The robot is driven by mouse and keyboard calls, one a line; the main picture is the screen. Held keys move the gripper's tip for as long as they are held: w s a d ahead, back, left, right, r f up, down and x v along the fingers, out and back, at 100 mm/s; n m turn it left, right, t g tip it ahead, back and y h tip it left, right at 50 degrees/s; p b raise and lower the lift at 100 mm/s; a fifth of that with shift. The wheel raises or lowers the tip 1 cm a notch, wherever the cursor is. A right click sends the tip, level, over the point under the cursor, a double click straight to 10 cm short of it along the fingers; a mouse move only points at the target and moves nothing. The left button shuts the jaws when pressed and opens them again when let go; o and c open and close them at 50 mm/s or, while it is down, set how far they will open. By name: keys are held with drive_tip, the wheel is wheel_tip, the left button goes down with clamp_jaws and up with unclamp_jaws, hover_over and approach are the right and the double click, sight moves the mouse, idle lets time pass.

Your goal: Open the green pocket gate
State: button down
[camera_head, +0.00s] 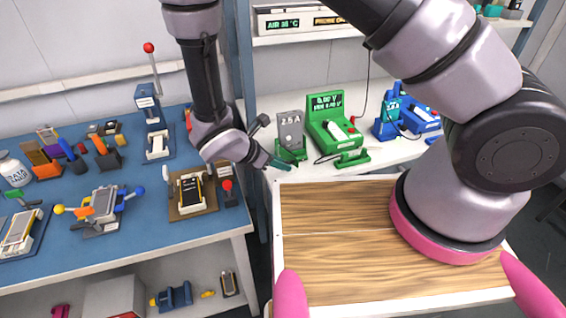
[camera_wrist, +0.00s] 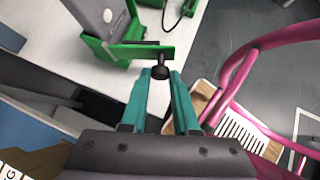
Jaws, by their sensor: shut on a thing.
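The green pocket gate (camera_wrist: 140,52) shows in the wrist view as a flat green plate with a black knob (camera_wrist: 160,71) on its near side. My gripper (camera_wrist: 161,74) has its teal fingers on either side of the knob and is shut on it. The green pocket (camera_wrist: 92,45) is behind the gate, with a grey block (camera_wrist: 100,15) upright in it. In the head view my gripper (camera_head: 280,164) is at the front of the green pocket (camera_head: 291,154), below the grey block (camera_head: 290,128). The gate is hard to make out there.
A green meter (camera_head: 328,118) stands just right of the pocket, with a blue device (camera_head: 388,122) beyond. A blue bench (camera_head: 130,190) at left bears fixtures and tools. My wooden deck (camera_head: 330,260) is clear in front. In the wrist view a pink frame (camera_wrist: 235,80) is at right.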

drive_tip(key=shift+a+m+g+h, duration=0.4)
drive_tip(key=shift+a+m+g, duration=0.1)
drive_tip(key=shift+a+m, duration=0.15)
drive_tip(key=c, duration=0.7)
unclamp_jaws()
drive_tip(key=shift+o, duration=0.2)
drive_tip(key=shift+r, duration=0.1)
drive_tip(key=v, duration=1)
drive_tip(key=shift+a+r, duration=0.2)
